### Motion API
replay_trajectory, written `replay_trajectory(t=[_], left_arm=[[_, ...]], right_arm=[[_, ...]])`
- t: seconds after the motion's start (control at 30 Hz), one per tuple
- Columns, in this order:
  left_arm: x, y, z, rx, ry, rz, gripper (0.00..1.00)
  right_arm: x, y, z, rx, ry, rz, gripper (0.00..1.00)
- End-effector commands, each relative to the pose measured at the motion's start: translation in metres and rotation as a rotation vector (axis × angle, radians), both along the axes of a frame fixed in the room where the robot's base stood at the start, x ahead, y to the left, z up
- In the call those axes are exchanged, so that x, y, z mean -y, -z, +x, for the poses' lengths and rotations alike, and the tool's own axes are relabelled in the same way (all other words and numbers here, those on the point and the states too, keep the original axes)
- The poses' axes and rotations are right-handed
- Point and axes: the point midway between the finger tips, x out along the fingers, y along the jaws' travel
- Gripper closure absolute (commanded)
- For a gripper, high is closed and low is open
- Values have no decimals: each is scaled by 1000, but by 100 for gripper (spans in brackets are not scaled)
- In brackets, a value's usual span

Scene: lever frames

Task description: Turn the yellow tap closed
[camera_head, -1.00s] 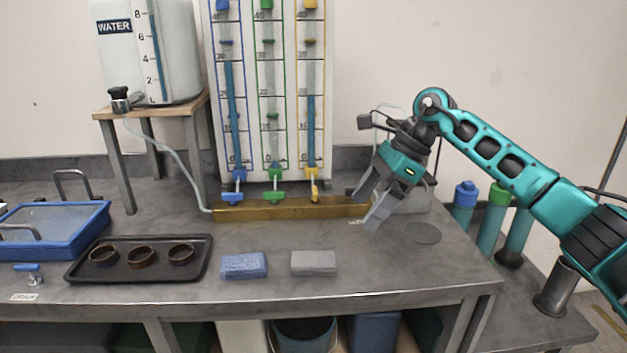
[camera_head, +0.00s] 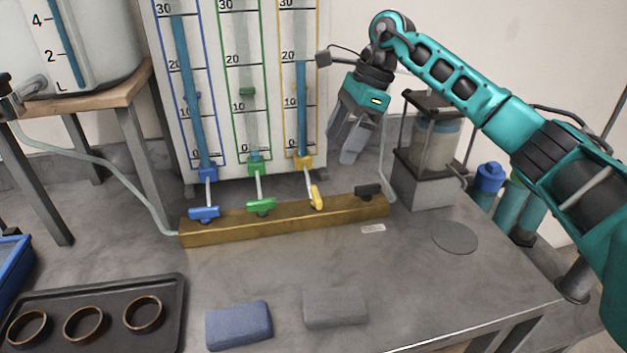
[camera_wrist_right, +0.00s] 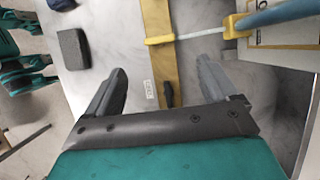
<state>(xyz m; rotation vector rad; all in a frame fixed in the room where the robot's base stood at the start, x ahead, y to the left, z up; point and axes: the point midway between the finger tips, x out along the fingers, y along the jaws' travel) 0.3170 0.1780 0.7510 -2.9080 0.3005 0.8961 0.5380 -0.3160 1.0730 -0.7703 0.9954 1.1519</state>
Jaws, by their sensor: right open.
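The yellow tap (camera_head: 316,197) sits on the brown bar below the yellow-framed column, its handle lying nearly in line with its thin pipe. It also shows in the right wrist view (camera_wrist_right: 160,40), beyond the fingertips and roughly between them. My right gripper (camera_head: 343,152) is open and empty, fingers down, above and a little right of the tap, apart from it. Its fingers frame the bar in the right wrist view (camera_wrist_right: 161,72). My left gripper is not in the head view.
The green tap (camera_head: 261,206) and blue tap (camera_head: 204,214) stand to the left, handles across their pipes. A dark tap (camera_head: 368,191) is at the bar's right end. The gauge board (camera_head: 270,130) rises behind. A blue sponge (camera_head: 239,325) and grey block (camera_head: 335,307) lie in front.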

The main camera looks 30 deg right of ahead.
Motion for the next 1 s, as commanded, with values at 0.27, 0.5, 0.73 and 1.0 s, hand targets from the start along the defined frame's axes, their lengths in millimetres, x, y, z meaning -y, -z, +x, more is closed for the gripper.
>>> replay_trajectory(t=[0.27, 0.5, 0.73, 1.0], left_arm=[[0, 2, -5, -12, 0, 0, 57], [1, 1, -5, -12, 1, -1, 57], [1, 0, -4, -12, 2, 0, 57], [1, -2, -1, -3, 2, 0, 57]], right_arm=[[-22, 54, 4, -6, -2, 0, 13], [-37, 92, 9, -2, -1, 2, 13], [-43, 106, 11, -1, 0, 0, 13], [-43, 107, 11, -1, 0, 0, 13]])
